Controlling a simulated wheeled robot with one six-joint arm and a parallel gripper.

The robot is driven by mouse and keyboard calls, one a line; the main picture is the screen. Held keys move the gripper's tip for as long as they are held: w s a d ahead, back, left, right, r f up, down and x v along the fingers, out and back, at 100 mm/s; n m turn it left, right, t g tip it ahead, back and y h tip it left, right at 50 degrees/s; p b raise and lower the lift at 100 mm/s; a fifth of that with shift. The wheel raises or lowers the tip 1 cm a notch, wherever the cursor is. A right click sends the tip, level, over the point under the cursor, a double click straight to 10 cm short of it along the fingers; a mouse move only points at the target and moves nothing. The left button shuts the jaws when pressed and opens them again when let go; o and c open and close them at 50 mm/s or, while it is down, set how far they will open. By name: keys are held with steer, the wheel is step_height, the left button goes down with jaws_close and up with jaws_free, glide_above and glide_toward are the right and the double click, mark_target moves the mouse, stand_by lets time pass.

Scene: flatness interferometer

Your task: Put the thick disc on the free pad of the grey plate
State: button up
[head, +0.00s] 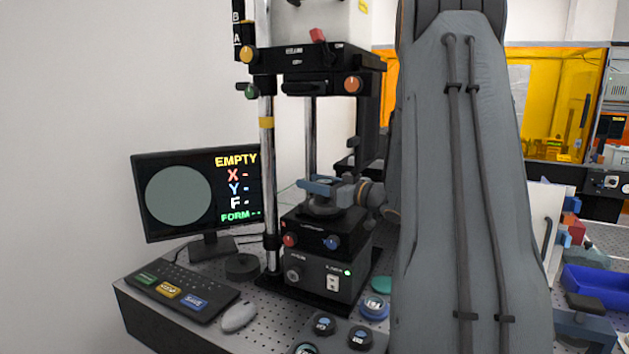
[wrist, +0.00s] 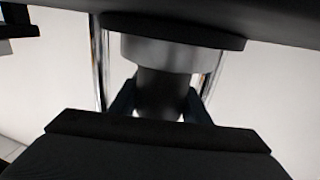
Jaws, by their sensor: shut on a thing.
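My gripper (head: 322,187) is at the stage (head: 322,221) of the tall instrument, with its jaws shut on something. In the head view the held thing is mostly covered by the jaws, so I cannot tell whether it is the thick disc or whether it touches the stage. In the wrist view my gripper's dark fingers (wrist: 158,103) flank a dark round shape below a bright metal cylinder (wrist: 165,53). I cannot make out the grey plate or its free pad for certain.
The monitor (head: 178,195) reads EMPTY. Several small round pieces, including a blue one (head: 376,308), lie in front. A blue bin (head: 598,288) is at right. My arm blocks the middle right.

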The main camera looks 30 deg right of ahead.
steer(key=shift+f, duration=0.1)
steer(key=shift+f, duration=0.1)
steer(key=o, duration=1.3)
steer(key=shift+c, duration=0.2)
steer(key=shift+b, duration=0.5)
